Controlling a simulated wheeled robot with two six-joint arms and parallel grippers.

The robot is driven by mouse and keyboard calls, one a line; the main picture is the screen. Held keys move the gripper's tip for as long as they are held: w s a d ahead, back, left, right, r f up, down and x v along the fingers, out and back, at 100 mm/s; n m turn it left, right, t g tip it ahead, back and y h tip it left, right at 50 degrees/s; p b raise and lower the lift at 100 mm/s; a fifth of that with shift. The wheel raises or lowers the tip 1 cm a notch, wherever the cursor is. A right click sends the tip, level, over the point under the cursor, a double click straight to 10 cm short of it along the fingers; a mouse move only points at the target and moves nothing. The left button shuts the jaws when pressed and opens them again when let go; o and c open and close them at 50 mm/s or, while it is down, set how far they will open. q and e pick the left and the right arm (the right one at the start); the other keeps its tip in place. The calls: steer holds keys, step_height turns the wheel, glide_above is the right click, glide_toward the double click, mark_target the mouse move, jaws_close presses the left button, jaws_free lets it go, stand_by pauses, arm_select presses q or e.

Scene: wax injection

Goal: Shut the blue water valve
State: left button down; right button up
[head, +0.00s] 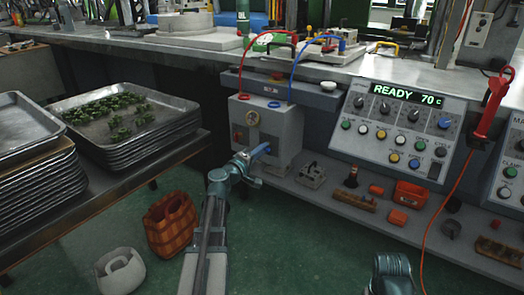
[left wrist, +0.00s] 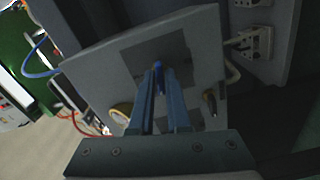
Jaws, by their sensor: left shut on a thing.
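The blue water valve (head: 262,148) is a small blue handle on the front of a grey box-shaped unit (head: 279,127) below the bench. My left gripper (head: 250,157) reaches it from the front and is shut on the handle. In the left wrist view, the two fingers meet around the blue valve handle (left wrist: 159,75), in front of a dark square on the grey panel (left wrist: 95,70). The fingers hide much of the handle. Part of my right arm shows at the bottom right of the head view; its fingers are not visible.
A round gauge (head: 253,118) sits above the valve. Red hose (head: 243,62) and blue hose (head: 300,55) rise from the unit. A control panel (head: 397,122) reads READY 70 C. Tray stacks stand left.

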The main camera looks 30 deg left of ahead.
arm_select(q)
steer(key=shift+n, duration=1.4)
steer(key=c, duration=0.9)
jaws_free()
steer(key=shift+c, duration=0.2)
steer(key=s+a, duration=0.1)
steer(key=s, duration=1.2)
steer(key=shift+s, duration=0.4)
